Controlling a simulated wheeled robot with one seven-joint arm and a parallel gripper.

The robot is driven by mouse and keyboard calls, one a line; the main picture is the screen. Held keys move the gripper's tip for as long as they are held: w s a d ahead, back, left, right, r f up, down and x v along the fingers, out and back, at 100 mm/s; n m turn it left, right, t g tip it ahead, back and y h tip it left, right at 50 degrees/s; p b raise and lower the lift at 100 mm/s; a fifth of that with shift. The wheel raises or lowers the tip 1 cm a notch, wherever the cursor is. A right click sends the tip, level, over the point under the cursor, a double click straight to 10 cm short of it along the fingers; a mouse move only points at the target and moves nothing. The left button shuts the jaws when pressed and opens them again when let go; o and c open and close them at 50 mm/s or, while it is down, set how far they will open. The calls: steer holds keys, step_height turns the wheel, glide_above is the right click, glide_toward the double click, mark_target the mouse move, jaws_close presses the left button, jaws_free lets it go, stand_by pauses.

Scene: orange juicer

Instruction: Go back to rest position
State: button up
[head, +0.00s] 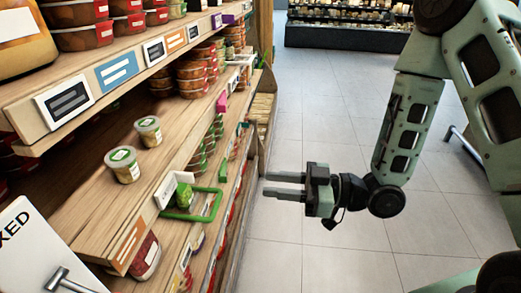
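My gripper (267,184) is in the middle of the head view, at the end of my green arm. Its two dark fingers point left toward the shelf unit and are apart, with nothing between them. It hangs over the aisle floor, just right of the shelf edge in the picture; whether it touches the shelf is not clear, but a gap seems to show. My arm bends down from the upper right. No orange juicer is in view.
A wooden shelf unit (92,215) with tubs and price tags fills the left. Two small tubs (123,165) stand on its middle shelf. A green frame (207,213) sticks out near my gripper. Grey tiled floor (310,130) is clear; a dark display case (340,37) stands behind.

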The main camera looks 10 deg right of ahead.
steer(key=s+r+m+g+h, duration=0.2)
steer(key=s+m+g+h, duration=0.1)
steer(key=s+h, duration=0.5)
steer(key=s+d+r+m+g+h, duration=0.1)
steer(key=s+r+m+g+h, duration=0.2)
steer(key=s+h, duration=0.5)
steer(key=shift+s+d, duration=0.3)
steer(key=shift+s, duration=0.1)
steer(key=shift+d, duration=0.15)
stand_by(0.9)
